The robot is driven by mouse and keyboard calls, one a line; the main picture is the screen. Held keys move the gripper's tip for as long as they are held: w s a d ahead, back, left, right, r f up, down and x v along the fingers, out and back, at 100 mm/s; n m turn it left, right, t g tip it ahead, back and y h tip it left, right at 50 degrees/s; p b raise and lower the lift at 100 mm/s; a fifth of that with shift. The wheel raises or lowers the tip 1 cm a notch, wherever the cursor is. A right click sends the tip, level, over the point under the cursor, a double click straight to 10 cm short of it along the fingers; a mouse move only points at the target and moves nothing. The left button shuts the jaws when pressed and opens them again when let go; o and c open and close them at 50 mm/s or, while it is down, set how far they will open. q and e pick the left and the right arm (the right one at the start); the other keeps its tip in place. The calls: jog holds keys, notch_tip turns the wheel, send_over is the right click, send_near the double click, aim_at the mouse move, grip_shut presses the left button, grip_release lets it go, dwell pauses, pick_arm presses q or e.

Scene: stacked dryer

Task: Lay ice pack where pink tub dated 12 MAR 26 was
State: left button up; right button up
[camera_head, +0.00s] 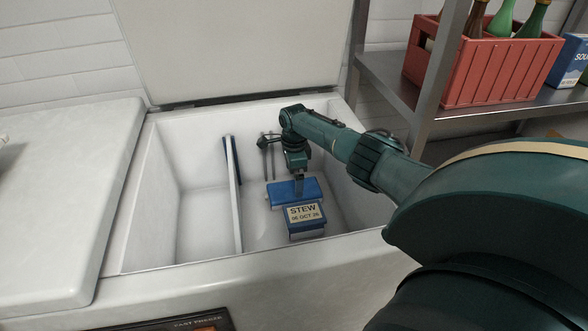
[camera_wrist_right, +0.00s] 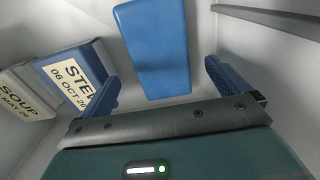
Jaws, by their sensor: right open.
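The ice pack (camera_wrist_right: 152,48), a flat blue slab, lies in the freezer's right compartment; in the head view it (camera_head: 284,194) lies just behind the stew tub. My right gripper (camera_head: 299,191) reaches down into this compartment over the ice pack. In the right wrist view its two blue fingers (camera_wrist_right: 166,75) are spread wide, with the ice pack beyond them and nothing held. I see no pink tub and no 12 MAR 26 label. My left gripper is not in view.
A blue-lidded tub labelled STEW 06 OCT 26 (camera_head: 304,216) stands near the front wall. A SOUP tub (camera_wrist_right: 25,95) is beside it in the wrist view. A white divider (camera_head: 235,205) separates the empty-looking left compartment. A red bottle crate (camera_head: 480,72) stands on the shelf at right.

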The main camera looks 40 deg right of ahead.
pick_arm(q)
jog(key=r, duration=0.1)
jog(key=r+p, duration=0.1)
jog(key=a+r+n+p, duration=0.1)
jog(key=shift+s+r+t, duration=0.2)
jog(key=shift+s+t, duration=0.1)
pick_arm(e)
notch_tip(320, 180, up, 6)
jog(key=shift+r, duration=0.15)
